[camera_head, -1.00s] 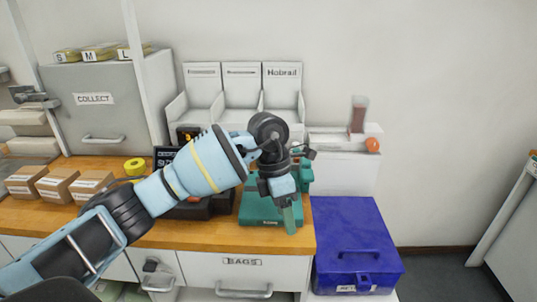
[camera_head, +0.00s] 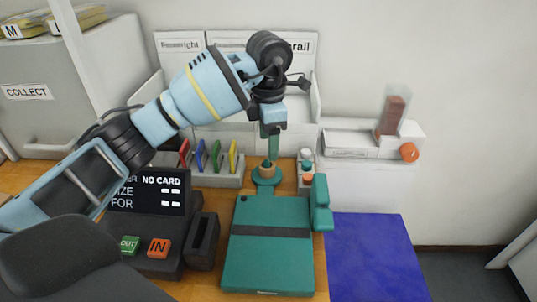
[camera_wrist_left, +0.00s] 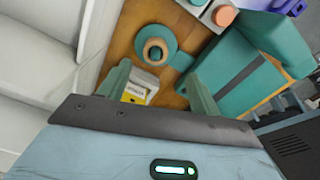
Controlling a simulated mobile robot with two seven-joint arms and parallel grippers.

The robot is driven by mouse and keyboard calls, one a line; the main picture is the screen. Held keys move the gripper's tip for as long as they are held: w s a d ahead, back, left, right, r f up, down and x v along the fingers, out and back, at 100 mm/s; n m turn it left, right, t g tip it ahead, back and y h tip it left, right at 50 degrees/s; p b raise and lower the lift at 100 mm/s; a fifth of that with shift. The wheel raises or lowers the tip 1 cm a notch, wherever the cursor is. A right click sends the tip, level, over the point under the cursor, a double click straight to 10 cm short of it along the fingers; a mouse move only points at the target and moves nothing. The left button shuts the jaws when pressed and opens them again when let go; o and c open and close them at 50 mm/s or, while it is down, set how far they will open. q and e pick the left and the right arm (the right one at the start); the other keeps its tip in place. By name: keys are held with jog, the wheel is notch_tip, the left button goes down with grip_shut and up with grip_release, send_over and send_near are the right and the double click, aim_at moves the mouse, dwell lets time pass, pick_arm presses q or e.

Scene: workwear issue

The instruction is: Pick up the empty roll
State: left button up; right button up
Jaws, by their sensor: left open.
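The empty roll looks like a small tan ring (camera_head: 266,172) around the teal peg of a round teal holder, on the wooden counter behind the teal machine (camera_head: 268,250). In the left wrist view the tan ring (camera_wrist_left: 155,49) sits around the peg, on a teal disc (camera_wrist_left: 170,33). My left gripper (camera_head: 270,152) points down just above the peg in the head view. In the wrist view its two teal fingers (camera_wrist_left: 158,90) are apart with nothing held between them, and the ring lies ahead of the gap. My right gripper is not in view.
Small capped bottles (camera_head: 306,166) stand close right of the holder. A rack of coloured cards (camera_head: 215,176) is at left. White bins are behind.

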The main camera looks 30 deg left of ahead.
aim_at(267, 161)
pick_arm(q)
jog(key=shift+w, duration=0.1)
jog(key=shift+s+f, duration=0.2)
jog(key=shift+f, duration=0.85)
jog(key=shift+w+a+f, duration=0.15)
jog(key=shift+a+f, duration=0.05)
jog(key=shift+f, duration=1.2)
jog(key=shift+w+a+f, duration=0.1)
jog(key=shift+a+f, duration=0.05)
jog(key=shift+f, duration=1.2)
jog(key=shift+c, duration=0.3)
jog(key=c, duration=1)
